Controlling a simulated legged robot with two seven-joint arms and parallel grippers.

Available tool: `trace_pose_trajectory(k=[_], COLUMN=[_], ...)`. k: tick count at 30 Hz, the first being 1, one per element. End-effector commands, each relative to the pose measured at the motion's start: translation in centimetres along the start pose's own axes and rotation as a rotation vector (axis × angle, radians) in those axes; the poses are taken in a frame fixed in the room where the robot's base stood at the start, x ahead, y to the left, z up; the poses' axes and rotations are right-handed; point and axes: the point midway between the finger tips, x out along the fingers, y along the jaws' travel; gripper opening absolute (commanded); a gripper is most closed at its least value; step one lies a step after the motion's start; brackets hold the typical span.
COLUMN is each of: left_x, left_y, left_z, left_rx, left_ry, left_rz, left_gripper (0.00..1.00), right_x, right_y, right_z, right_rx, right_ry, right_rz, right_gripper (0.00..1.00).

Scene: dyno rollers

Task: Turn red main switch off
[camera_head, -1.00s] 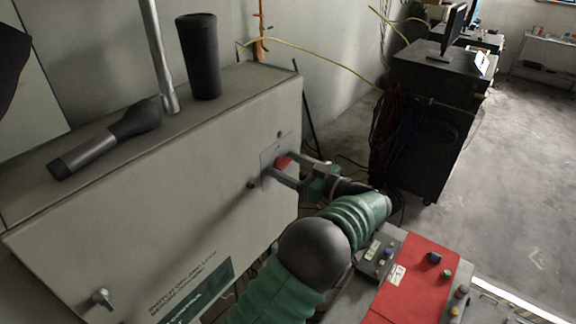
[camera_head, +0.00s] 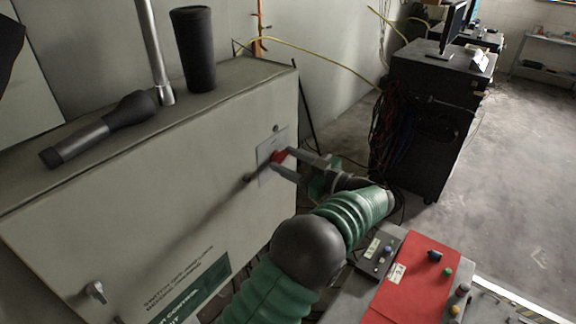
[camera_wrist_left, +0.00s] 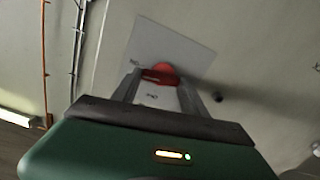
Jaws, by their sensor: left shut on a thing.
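The red main switch (camera_head: 279,156) sits on a light plate (camera_head: 268,172) on the front of the grey cabinet (camera_head: 150,200). My left gripper (camera_head: 284,162) reaches it from the right, with its fingers on either side of the red knob. In the left wrist view the red switch (camera_wrist_left: 162,75) lies between the two fingertips (camera_wrist_left: 158,82), and the gripper is shut on it. The fingers hide part of the knob, and its exact angle is hard to tell. My right gripper is not in view.
A dark cylinder (camera_head: 194,50) and a dark handheld tool (camera_head: 100,130) are on top of the cabinet. A red and grey control panel (camera_head: 410,275) with buttons stands at the lower right. A black cabinet (camera_head: 425,120) is behind, with open floor to its right.

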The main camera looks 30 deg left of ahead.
Motion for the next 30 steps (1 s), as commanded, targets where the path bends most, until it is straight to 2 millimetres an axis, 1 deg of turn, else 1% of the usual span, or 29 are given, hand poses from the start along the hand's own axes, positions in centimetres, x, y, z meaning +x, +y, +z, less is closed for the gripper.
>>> trace_pose_trajectory(k=[1, 14, 30], left_x=[-0.1, -0.1, -0.1], left_y=[0.0, -0.3, -0.6], left_z=[0.5, 0.6, 0.8], left_rx=[-0.04, -0.442, -0.954], left_ry=[-0.001, -0.002, -0.002], left_rz=[0.004, 0.003, 0.001], left_gripper=[0.11, 0.11, 0.11], right_x=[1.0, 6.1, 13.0], right_y=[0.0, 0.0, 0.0], right_z=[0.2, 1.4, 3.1], right_rx=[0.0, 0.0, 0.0], right_ry=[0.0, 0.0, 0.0], right_rz=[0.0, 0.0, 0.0], right_gripper=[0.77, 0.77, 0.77])
